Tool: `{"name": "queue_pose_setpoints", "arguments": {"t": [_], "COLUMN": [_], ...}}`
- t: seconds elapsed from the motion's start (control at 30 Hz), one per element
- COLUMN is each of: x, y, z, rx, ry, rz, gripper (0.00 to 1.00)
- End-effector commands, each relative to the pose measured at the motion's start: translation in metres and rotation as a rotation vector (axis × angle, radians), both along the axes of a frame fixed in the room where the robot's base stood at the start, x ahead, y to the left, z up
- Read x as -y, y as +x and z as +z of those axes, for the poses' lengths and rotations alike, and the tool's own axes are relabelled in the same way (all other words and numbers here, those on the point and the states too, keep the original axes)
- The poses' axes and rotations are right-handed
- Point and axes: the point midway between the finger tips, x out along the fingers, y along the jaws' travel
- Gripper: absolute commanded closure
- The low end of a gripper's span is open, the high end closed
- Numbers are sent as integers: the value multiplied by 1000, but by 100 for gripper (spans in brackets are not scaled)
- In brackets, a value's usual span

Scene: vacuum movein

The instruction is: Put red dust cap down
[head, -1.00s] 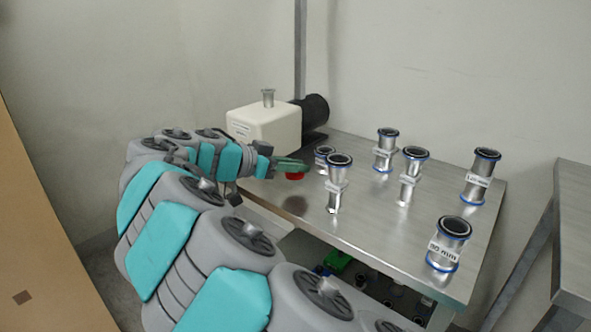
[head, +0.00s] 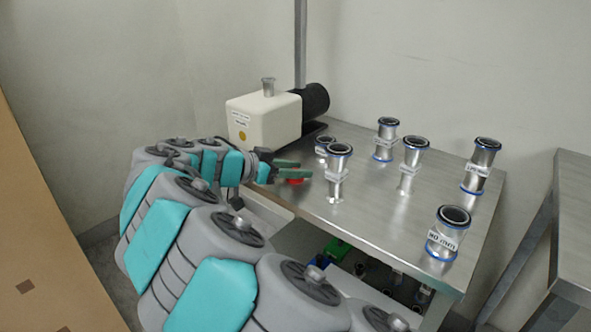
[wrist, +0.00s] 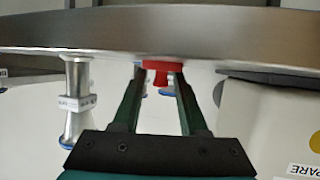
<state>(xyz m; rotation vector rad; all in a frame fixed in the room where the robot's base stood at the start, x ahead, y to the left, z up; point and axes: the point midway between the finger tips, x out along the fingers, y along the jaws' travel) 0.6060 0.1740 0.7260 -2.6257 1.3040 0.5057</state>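The red dust cap (head: 294,181) rests on the metal table near its left front edge. In the wrist view, which is upside down, the cap (wrist: 160,70) meets the tabletop with its wide side, its narrower stub pointing away from the table. My gripper (head: 297,170) is at the cap, its two green fingers spread apart. The fingertips (wrist: 158,76) lie around or just short of the cap's stub, and I cannot tell whether either one touches it. The fingers partly hide the cap in the head view.
A white pump box (head: 265,118) with a black motor stands behind my gripper. Metal fittings with blue rings, such as the nearest one (head: 337,172), stand just right of the cap. A lower shelf (head: 310,243) holds small parts. The table (head: 375,215) has bare room at the front centre.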

Motion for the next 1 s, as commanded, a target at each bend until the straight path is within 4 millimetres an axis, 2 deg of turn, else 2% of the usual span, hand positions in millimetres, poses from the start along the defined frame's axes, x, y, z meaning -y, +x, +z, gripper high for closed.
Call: {"name": "queue_pose_setpoints", "arguments": {"t": [0.43,0.83,1.0], "x": [-1,-60,-77], "y": [-1,-43,-56], "z": [5,31,40], "rx": [0,3,2], "ry": [0,2,2], "rz": [0,6,4], "gripper": [50,50,50]}}
